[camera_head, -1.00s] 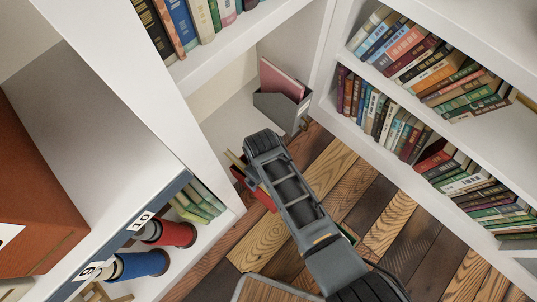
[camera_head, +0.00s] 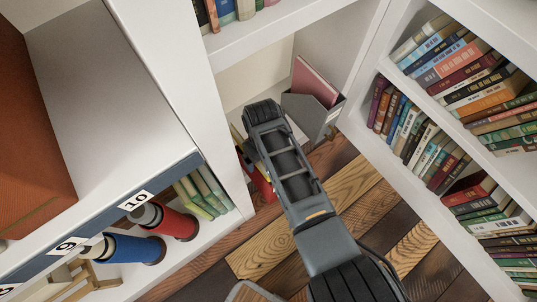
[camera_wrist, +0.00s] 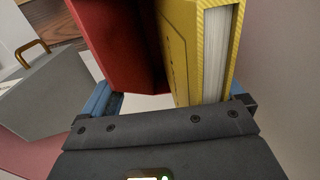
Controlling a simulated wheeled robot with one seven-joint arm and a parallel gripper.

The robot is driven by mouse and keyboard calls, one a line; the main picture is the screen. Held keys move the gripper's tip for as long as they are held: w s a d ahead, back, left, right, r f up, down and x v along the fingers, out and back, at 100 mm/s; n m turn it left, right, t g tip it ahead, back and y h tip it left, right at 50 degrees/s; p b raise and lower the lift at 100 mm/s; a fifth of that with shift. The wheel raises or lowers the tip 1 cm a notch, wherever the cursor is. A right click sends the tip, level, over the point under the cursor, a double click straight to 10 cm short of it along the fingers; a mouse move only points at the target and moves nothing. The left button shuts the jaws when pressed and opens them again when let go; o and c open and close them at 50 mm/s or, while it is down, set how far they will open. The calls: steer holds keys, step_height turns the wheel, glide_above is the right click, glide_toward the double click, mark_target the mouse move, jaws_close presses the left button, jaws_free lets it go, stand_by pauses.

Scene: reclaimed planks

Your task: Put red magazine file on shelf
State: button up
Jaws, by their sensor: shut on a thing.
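The red magazine file (camera_wrist: 120,40) is between my gripper's blue fingers in the wrist view, with a yellow book (camera_wrist: 190,50) standing in it. My gripper (camera_wrist: 168,102) is shut on the file. In the head view my arm covers most of the file; a red strip (camera_head: 263,184) shows left of the arm, by the front of the lower shelf compartment. The shelf (camera_head: 235,92) is white, and its lower compartment holds a grey magazine file (camera_head: 307,114) on the right. Whether the red file touches the shelf floor is hidden.
The grey file holds a pink folder (camera_head: 316,82) and also shows at left in the wrist view (camera_wrist: 50,95). A white upright (camera_head: 185,90) borders the compartment on the left. A full bookcase (camera_head: 440,110) stands right. The plank floor (camera_head: 345,195) is clear.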

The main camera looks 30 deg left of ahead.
steer(key=w+a+b, duration=0.4)
steer(key=a+b, duration=0.5)
steer(key=b, duration=0.1)
steer(key=shift+a, duration=0.35)
stand_by(0.3)
steer(key=shift+r, duration=0.15)
steer(key=shift+f, duration=0.4)
stand_by(0.6)
steer(key=o, duration=1.4)
steer(key=shift+c, duration=0.2)
step_height(320, 180, up, 8)
steer(key=p, duration=0.4)
steer(key=shift+f, duration=0.15)
steer(key=shift+s+d, duration=0.1)
steer(key=shift+d, duration=0.1)
